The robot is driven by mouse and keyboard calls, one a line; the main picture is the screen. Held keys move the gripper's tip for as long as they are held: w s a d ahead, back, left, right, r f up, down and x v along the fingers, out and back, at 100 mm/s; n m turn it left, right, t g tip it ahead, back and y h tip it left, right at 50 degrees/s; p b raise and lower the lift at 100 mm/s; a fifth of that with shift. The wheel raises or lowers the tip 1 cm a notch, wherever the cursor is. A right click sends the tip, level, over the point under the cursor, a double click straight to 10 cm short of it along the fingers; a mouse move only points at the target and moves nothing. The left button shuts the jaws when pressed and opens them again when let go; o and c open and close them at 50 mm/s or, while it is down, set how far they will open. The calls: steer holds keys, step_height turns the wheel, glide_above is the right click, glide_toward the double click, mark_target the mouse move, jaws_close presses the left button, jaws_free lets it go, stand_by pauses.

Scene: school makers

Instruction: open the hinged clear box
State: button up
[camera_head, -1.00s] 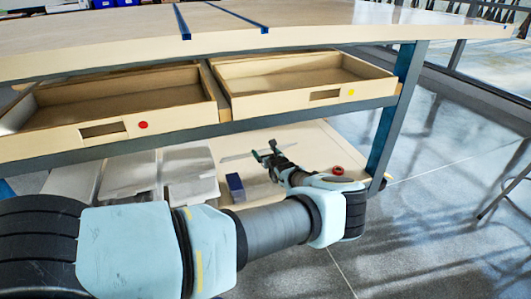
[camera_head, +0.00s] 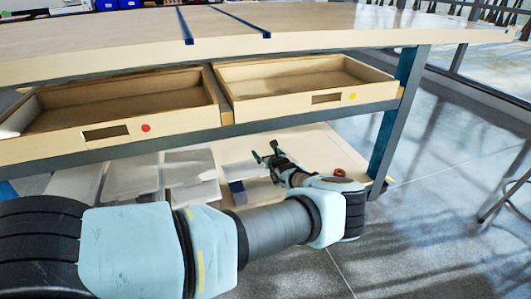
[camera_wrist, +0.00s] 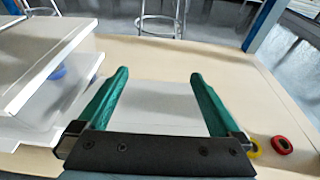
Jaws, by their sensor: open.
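Pale translucent boxes stand on the lower shelf under the drawers; the rightmost clear box (camera_head: 192,192) is nearest my gripper. A thin pale panel (camera_head: 240,169) extends right from that box toward my gripper; I cannot tell for sure that it is its lid. My gripper (camera_head: 263,154) is over the shelf, right of the boxes. In the wrist view its two green fingers (camera_wrist: 160,88) are spread wide. A pale flat panel (camera_wrist: 165,100) shows between and beyond them; contact is unclear. White box parts (camera_wrist: 40,65) fill the left of that view.
A dark blue object (camera_head: 238,192) stands beside the boxes, partly covered by the panel. A red ring (camera_wrist: 281,145) and a yellow ring (camera_wrist: 254,148) lie right of the fingers. Two open drawers (camera_head: 115,132) hang above. A table leg (camera_head: 395,120) stands at right.

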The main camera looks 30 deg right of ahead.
steer(key=p+v, duration=0.2)
steer(key=v, duration=0.8)
steer(key=shift+s, duration=0.35)
